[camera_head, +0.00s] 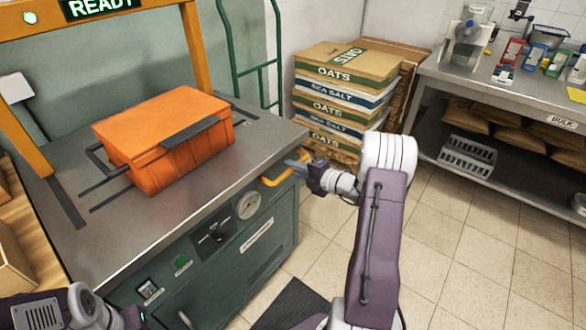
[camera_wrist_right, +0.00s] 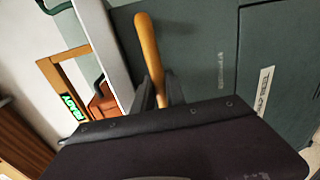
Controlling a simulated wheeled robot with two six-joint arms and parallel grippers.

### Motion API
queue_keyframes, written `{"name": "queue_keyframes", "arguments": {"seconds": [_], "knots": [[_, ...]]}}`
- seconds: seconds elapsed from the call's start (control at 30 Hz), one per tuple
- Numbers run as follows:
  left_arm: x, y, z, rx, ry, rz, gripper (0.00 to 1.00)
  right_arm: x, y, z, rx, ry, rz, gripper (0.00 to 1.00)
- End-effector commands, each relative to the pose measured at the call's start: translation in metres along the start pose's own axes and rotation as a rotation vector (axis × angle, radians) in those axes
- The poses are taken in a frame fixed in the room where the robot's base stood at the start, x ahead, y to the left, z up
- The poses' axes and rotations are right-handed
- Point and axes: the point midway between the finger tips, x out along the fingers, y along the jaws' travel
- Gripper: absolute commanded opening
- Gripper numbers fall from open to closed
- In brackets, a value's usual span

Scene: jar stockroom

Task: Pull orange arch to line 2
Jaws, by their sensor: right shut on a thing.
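The orange arch (camera_head: 195,45) stands over the grey steel bench top, with a lit READY sign on its crossbar. It shows sideways in the right wrist view (camera_wrist_right: 53,72). A curved yellow-orange handle (camera_head: 270,182) sticks out at the bench's right front edge; it also crosses the top of the wrist view (camera_wrist_right: 149,45). My right gripper (camera_head: 300,163) is shut on this handle, its fingers (camera_wrist_right: 160,95) on both sides of the bar. Part of my left arm is at the lower left, but its gripper is not visible. I cannot make out a line numbered 2.
An orange lidded crate (camera_head: 165,150) sits on the bench top (camera_head: 130,235) among dark strips. A gauge (camera_head: 249,205) and knobs are on the front panel. Tiled floor (camera_head: 470,250) at the right is clear.

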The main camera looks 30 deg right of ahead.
Motion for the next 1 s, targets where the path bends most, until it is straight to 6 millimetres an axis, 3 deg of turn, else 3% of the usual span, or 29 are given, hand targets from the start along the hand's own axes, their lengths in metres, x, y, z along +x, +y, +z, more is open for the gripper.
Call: {"name": "queue_keyframes", "arguments": {"seconds": [0.17,0.27,0.7,1.0], "knots": [[-0.011,0.0,-0.001,0.0,0.0,0.0,0.36,-0.017,-0.001,0.0,0.005,-0.001,-0.004,0.0],[-0.023,0.001,-0.002,0.0,0.0,0.0,0.36,-0.038,-0.004,0.0,0.008,-0.003,-0.004,0.0],[-0.086,0.002,-0.009,0.0,0.0,0.0,0.36,-0.171,-0.03,0.0,0.008,-0.006,-0.002,0.0],[-0.105,0.002,-0.011,0.0,0.0,0.0,0.36,-0.234,-0.046,-0.001,0.004,-0.003,-0.001,0.0]]}}
